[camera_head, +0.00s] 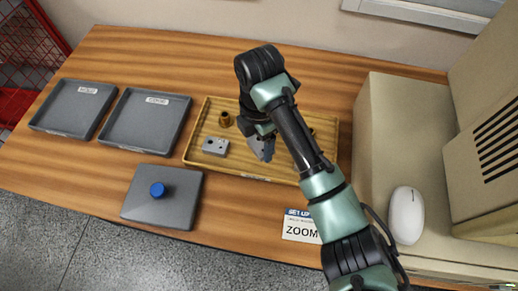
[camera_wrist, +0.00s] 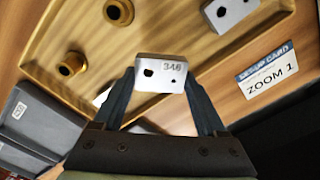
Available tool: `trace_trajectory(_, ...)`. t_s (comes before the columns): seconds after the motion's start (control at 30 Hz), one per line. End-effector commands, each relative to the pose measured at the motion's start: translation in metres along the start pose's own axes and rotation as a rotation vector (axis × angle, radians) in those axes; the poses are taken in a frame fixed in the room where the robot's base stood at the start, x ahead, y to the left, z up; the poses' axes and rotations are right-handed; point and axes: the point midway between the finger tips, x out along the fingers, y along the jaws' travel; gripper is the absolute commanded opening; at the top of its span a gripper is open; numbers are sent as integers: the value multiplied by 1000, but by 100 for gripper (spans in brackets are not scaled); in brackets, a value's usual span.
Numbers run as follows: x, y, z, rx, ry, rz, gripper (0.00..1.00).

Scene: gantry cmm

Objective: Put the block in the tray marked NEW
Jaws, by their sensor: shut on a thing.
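My gripper (camera_wrist: 160,90) is shut on a light grey block (camera_wrist: 166,73) marked 346, with two dark holes in its face. In the wrist view the block sits between the fingertips, over the yellow-brown tray (camera_wrist: 45,55). In the head view my gripper (camera_head: 262,147) is over that tray (camera_head: 193,140), and I cannot clearly tell the held block from the fingers. Two grey trays stand at the left: a far-left one (camera_head: 60,120) and one beside it (camera_head: 135,133).
Another grey block (camera_head: 215,146) and brass bushings, one at the back left (camera_head: 225,119), stand in the yellow-brown tray. A grey plate with a blue knob (camera_head: 162,190) lies in front. A setup card (camera_head: 300,226) reads ZOOM. A beige machine with a white mouse (camera_head: 406,215) is right.

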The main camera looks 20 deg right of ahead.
Motion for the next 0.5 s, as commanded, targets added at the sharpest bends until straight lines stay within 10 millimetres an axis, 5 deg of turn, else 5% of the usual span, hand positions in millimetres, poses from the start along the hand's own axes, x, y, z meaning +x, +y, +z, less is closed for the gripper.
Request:
trace_trajectory(0.2, 36, -1, 0, 1, 0, -3, 12)
trace_trajectory(0.5, 42, 0, 0, 0, -1, 0, 12)
